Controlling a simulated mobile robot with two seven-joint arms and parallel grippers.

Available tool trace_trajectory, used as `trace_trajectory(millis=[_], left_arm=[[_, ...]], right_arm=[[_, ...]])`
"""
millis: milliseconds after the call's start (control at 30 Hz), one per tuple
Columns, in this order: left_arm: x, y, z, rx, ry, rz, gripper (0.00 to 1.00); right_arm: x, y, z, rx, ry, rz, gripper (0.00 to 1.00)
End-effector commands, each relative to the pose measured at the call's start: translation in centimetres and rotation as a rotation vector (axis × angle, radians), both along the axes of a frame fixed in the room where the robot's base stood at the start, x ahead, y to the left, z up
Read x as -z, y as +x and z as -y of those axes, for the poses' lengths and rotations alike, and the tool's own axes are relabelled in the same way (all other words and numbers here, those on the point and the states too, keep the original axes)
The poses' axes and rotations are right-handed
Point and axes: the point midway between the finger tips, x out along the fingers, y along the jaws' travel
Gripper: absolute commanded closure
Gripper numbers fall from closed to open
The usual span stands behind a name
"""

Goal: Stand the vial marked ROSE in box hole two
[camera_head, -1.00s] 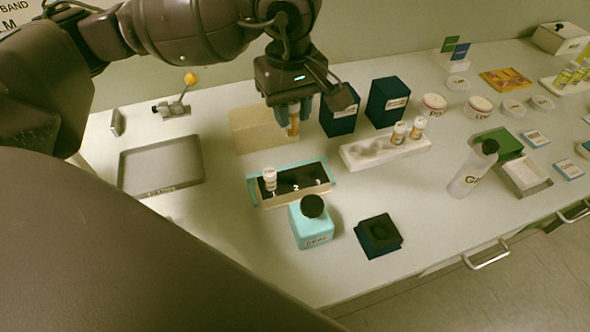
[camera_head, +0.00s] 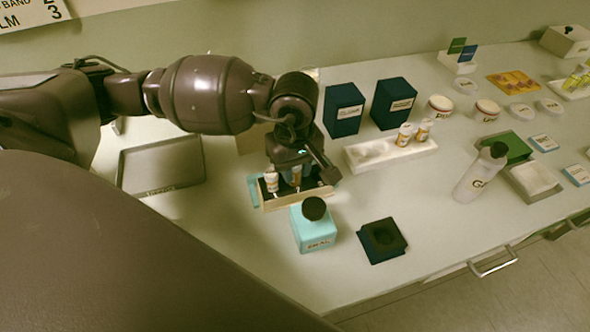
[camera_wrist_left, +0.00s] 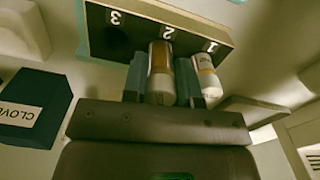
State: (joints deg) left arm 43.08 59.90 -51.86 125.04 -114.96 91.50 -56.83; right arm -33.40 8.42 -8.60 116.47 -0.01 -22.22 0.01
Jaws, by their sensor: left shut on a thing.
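The box (camera_head: 290,200) is long and dark-topped with a tan front. In the left wrist view its face (camera_wrist_left: 105,42) shows the numbers 3, 2 and 1. My left gripper (camera_head: 290,181) is shut on an amber vial with a white end (camera_wrist_left: 160,75), held at the hole marked 2. This held vial also shows in the head view (camera_head: 297,176). Its marking is not readable, and I cannot tell how deep it sits. Another white-labelled vial (camera_wrist_left: 208,78) stands at hole 1, at the box's left end in the head view (camera_head: 271,181). Hole 3 looks empty. My right gripper is not in view.
A teal bottle (camera_head: 314,230) stands close in front of the box. A dark square holder (camera_head: 382,240) is to its right. A white rack (camera_head: 375,155) with two vials and two dark blue boxes (camera_head: 344,111) (camera_head: 392,103) stand behind. A grey tray (camera_head: 160,168) lies left.

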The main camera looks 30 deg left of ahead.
Motion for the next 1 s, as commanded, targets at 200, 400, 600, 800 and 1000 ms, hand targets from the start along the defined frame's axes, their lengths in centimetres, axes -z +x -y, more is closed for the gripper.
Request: trace_trajectory(millis=[200,400,600,800,1000], left_arm=[[1.2,0.0,0.0,0.0,0.001,0.001,0.95],[1.3,0.0,0.0,0.0,0.001,-0.001,0.95],[1.4,0.0,0.0,0.0,0.001,0.001,0.63],[1.4,0.0,0.0,0.0,0.001,0.001,0.63],[0.2,0.1,0.0,0.0,0.0,0.004,0.63]], right_arm=[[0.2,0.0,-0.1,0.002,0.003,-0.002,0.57],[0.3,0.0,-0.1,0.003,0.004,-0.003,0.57],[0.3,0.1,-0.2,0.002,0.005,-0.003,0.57],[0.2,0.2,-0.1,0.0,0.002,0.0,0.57],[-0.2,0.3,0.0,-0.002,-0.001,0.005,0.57]])
